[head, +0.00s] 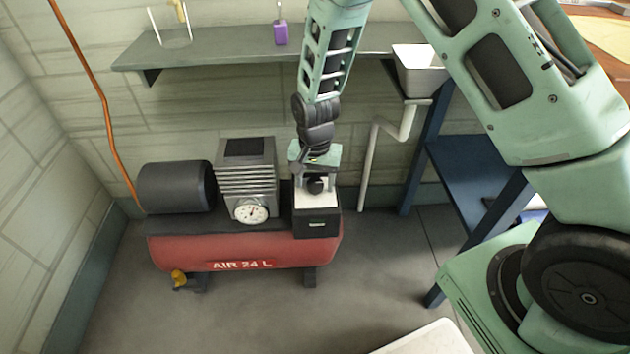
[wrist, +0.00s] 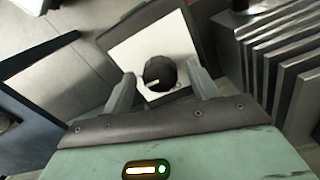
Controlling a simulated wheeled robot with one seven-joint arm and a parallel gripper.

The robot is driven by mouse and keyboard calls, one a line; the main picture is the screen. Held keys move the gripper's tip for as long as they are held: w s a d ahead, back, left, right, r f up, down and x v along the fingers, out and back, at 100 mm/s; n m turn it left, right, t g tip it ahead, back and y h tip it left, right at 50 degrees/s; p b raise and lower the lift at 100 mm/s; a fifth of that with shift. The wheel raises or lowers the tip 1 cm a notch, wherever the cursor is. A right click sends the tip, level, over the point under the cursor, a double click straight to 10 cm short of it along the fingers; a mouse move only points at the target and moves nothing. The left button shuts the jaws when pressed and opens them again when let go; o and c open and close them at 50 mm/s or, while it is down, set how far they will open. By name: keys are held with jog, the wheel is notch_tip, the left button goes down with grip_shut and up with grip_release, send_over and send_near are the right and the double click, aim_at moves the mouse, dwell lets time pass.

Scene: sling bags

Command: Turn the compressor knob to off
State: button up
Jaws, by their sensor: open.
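The red air compressor (head: 190,252) stands on the floor by the back wall. Its black control box (head: 317,222) with a white top plate is at its right end. The black round knob (head: 315,185) sits on that plate. In the wrist view the knob (wrist: 160,74) has a pale pointer line aimed to the left and slightly down. My gripper (wrist: 160,88) is open, with one finger on each side of the knob and gaps visible. Whether the fingertips reach down around the knob is hard to tell. In the head view my wrist partly hides the plate.
A grey finned block (head: 246,180) with a dial gauge (head: 250,211) and a black cylinder (head: 176,187) stand left of the box. A shelf (head: 220,47) runs above. A blue stand (head: 470,185) is at the right.

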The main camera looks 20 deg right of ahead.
jog(key=c, duration=1)
jog(key=shift+r+n+p, duration=0.1)
jog(key=shift+n+p, duration=0.2)
jog(key=shift+p, duration=0.05)
jog(key=n+p, duration=0.2)
jog(key=shift+r+n, duration=0.1)
jog(key=shift+n, duration=0.3)
jog(key=n+p, duration=0.3)
jog(key=n, duration=0.2)
jog(key=shift+p, duration=0.35)
jog(key=n+p, duration=0.2)
jog(key=n, duration=0.3)
jog(key=shift+n+p, duration=0.35)
jog(key=shift+n, duration=0.05)
jog(key=shift+n+p, duration=0.7)
jog(key=shift+n, duration=1.1)
jog(key=shift+f, duration=0.2)
